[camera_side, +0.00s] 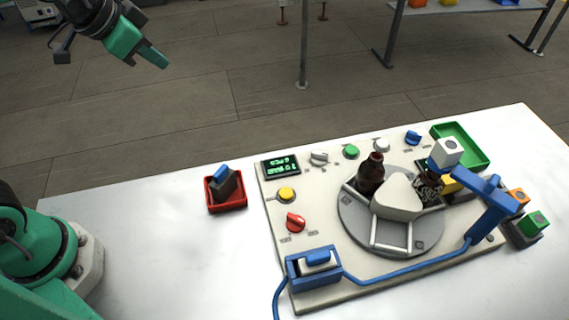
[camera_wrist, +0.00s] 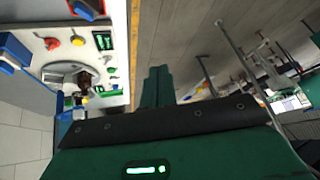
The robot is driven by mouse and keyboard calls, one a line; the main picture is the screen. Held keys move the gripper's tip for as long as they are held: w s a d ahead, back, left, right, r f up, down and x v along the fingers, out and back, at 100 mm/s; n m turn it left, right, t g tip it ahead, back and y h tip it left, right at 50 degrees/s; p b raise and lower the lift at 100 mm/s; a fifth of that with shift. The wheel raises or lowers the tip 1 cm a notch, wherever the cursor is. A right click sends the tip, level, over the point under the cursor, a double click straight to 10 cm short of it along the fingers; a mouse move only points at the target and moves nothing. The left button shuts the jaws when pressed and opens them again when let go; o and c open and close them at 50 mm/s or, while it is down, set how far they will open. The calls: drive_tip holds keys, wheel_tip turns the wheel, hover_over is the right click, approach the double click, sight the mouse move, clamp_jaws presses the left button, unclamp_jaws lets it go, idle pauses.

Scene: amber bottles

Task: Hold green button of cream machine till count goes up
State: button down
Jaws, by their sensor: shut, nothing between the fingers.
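The cream machine (camera_side: 330,275) is a flat panel on the white table. Its green button (camera_side: 351,152) is on the far edge, between a white knob and a white button. The count display (camera_side: 281,166) glows green at the panel's far left corner; its digits are too small to read surely. My gripper (camera_side: 154,57) is shut and empty, high up at the upper left, well apart from the machine. In the wrist view my gripper (camera_wrist: 158,75) points away over the floor, and the machine's display (camera_wrist: 104,40) shows at the left.
A turntable (camera_side: 350,235) carries dark amber bottles (camera_side: 371,174). A blue arm (camera_side: 490,205) with a cable stands at its right. A yellow button (camera_side: 286,195) and red knob (camera_side: 295,222) are on the left. A red tray (camera_side: 226,207) and green tray (camera_side: 470,148) flank it.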

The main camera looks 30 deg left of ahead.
drive_tip(key=w+d+m+h, duration=0.1)
drive_tip(key=w+d+m, duration=0.2)
drive_tip(key=w+d, duration=0.4)
drive_tip(key=m+t+h, duration=0.1)
drive_tip(key=m+h, duration=0.2)
drive_tip(key=m, duration=0.6)
hover_over(356, 148)
drive_tip(key=s+a, duration=0.2)
wheel_tip(356, 148, down, 13)
drive_tip(key=shift+w+d, duration=0.15)
drive_tip(key=shift+d, duration=0.1)
drive_tip(key=shift+f, duration=0.1)
drive_tip(key=shift+f, duration=4.25)
drive_tip(key=shift+f, duration=1)
